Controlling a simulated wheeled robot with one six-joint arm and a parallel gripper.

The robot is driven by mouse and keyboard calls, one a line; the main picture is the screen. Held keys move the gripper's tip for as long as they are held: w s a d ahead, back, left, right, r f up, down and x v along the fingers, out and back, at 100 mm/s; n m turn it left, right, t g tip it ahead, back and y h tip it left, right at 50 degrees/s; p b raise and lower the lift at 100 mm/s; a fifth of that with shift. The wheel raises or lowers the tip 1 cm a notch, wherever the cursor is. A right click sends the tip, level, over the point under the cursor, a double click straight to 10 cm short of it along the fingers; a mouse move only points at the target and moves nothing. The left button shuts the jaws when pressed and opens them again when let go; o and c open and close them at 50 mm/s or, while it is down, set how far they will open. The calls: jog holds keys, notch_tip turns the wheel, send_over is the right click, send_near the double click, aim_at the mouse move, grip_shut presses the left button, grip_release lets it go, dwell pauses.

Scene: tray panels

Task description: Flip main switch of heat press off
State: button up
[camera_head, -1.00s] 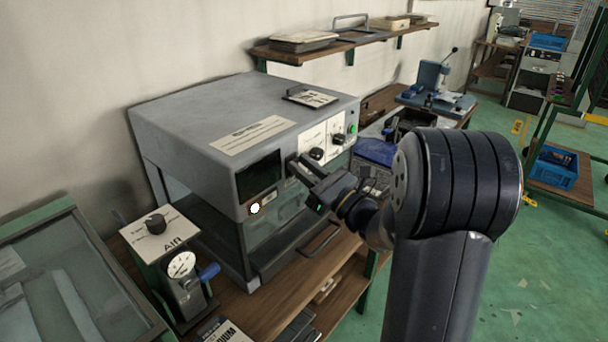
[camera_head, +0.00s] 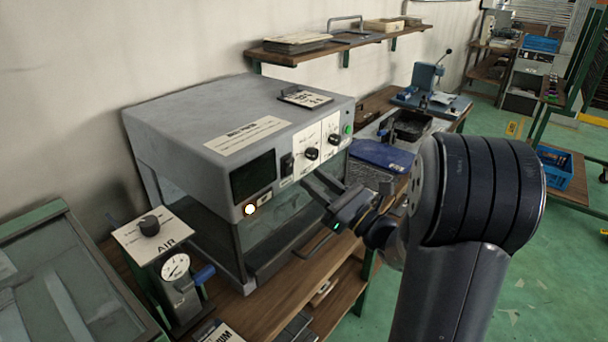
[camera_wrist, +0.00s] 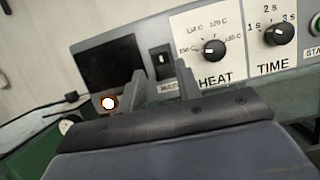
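The heat press (camera_head: 215,120) is a grey box with a sloped front panel. Its main switch (camera_head: 287,164) is a small black rocker between the dark display and the HEAT dial; it shows in the wrist view (camera_wrist: 162,62) with a small light mark. The label below it is partly hidden by a finger. An indicator lamp (camera_head: 250,209) glows white-orange under the display, also in the wrist view (camera_wrist: 109,104). My gripper (camera_head: 312,182) is empty, just in front of and below the switch, apart from it. In the wrist view its fingers (camera_wrist: 161,80) stand apart, the switch appearing above the gap.
The HEAT dial (camera_wrist: 214,50) and TIME dial (camera_wrist: 279,33) sit right of the switch, with a green start button (camera_head: 347,129) beyond. An AIR unit with gauge (camera_head: 176,267) stands at the left. A wall shelf (camera_head: 335,45) hangs behind.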

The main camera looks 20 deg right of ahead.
aim_at(291, 163)
jog(key=v, duration=0.5)
jog(key=shift+s+f+b, duration=0.1)
jog(key=shift+s+b, duration=0.05)
jog(key=shift+b, duration=0.2)
jog(key=p+x, duration=0.2)
jog(key=x, duration=0.9)
jog(key=shift+p, duration=0.4)
jog(key=shift+d, duration=0.1)
jog(key=shift+f+b, duration=0.1)
jog(key=shift+b, duration=0.25)
